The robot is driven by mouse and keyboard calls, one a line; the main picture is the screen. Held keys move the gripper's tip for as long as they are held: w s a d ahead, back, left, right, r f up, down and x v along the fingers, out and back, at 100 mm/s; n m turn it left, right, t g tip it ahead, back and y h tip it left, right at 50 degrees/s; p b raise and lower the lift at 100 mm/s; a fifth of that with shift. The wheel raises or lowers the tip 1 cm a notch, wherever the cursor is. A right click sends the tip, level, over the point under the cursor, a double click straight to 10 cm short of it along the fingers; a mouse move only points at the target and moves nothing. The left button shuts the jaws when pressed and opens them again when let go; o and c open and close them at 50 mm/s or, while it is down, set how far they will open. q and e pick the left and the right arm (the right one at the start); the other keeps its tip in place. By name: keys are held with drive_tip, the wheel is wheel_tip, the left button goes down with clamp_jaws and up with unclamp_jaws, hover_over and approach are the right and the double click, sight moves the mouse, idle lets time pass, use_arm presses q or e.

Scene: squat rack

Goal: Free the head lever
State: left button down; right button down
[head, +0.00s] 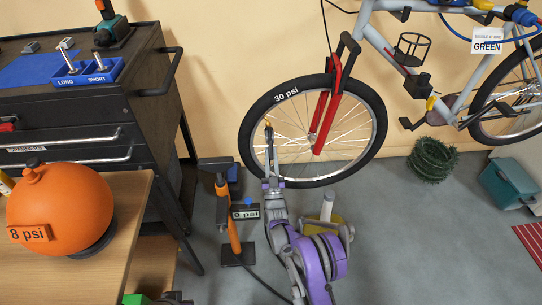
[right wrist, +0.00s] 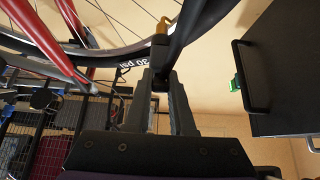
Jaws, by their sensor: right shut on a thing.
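The pump head, a small black piece with a yellow-orange lever (right wrist: 160,32), is near the bicycle's front tyre (right wrist: 130,58), which reads 30 psi. The lever also shows in the head view (head: 268,130) in front of the wheel's left side. My right gripper (head: 269,165) reaches up to it from below. In the right wrist view its fingers (right wrist: 161,88) are closed on the black pump head below the lever. Whether the head touches the valve is hidden. The orange floor pump (head: 233,228) stands left of my right arm, with a gauge (head: 245,212) reading 0 psi. My left gripper is not visible.
An orange ball (head: 60,215) marked 8 psi rests on a wooden table (head: 128,200) at left. A black tool cabinet (head: 70,120) stands behind it. A green coil (head: 432,160) and a teal box (head: 508,183) lie at right. Grey floor between is clear.

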drive_tip(key=c, duration=0.8)
unclamp_jaws()
drive_tip(key=shift+o, duration=0.2)
drive_tip(key=shift+s, duration=0.1)
drive_tip(key=p+v, duration=0.2)
drive_tip(key=v, duration=0.8)
drive_tip(key=shift+s+f, duration=0.2)
drive_tip(key=shift+s, duration=0.05)
